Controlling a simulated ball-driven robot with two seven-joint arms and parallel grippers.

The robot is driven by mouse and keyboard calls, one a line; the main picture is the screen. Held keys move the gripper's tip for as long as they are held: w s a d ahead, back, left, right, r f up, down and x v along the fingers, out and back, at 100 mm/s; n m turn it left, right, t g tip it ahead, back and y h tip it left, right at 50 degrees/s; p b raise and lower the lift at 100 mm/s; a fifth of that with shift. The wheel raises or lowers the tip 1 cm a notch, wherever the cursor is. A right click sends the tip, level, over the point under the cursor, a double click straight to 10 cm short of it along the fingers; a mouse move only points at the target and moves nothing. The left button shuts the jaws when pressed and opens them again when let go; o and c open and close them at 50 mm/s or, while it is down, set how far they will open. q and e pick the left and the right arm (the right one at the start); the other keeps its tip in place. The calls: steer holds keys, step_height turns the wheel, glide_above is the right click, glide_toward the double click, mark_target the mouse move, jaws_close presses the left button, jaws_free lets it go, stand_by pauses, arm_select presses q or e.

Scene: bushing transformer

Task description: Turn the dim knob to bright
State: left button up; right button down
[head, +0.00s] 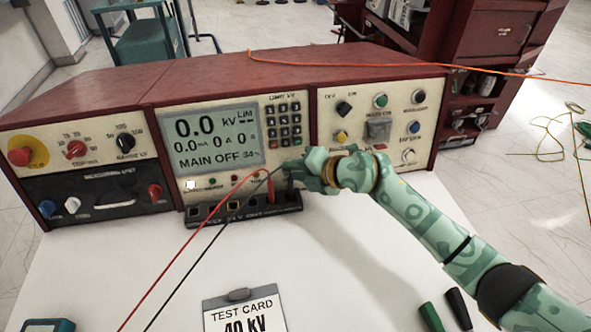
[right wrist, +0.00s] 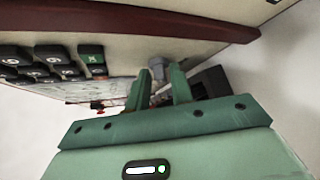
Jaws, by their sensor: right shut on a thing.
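The instrument console (head: 150,100) stands on a white table, with a display (head: 217,137) reading 0.0 kV and MAIN OFF. My right gripper (head: 289,168) reaches its front panel just below the keypad, right of the display. In the right wrist view, my right gripper's two green fingers (right wrist: 158,84) stand on either side of a small grey knob (right wrist: 157,66) on the panel and are shut on it. The head view hides this knob behind the gripper. Its dim and bright marks and its pointer cannot be read. My left gripper is not in view.
A black terminal strip (head: 213,215) with red and black leads lies below the panel, close to my right gripper. Keys (head: 283,121) sit above it. A test card (head: 243,314) and two probes (head: 431,317) lie on the table. The table's middle is mostly clear.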

steer(key=shift+s+d+f+m+t+y, duration=0.1)
steer(key=shift+f+m+t+y, duration=0.15)
steer(key=shift+m+y, duration=0.2)
steer(key=shift+f+m+t+y, duration=0.1)
steer(key=shift+m+t+y, duration=0.15)
steer(key=shift+m+y, duration=0.15)
steer(key=shift+f+m+t+y+b, duration=0.25)
steer(key=shift+m+t+y+b, duration=0.55)
steer(key=shift+m, duration=0.65)
steer(key=c, duration=1.5)
jaws_free()
steer(key=shift+o, duration=0.2)
steer(key=shift+r, duration=0.1)
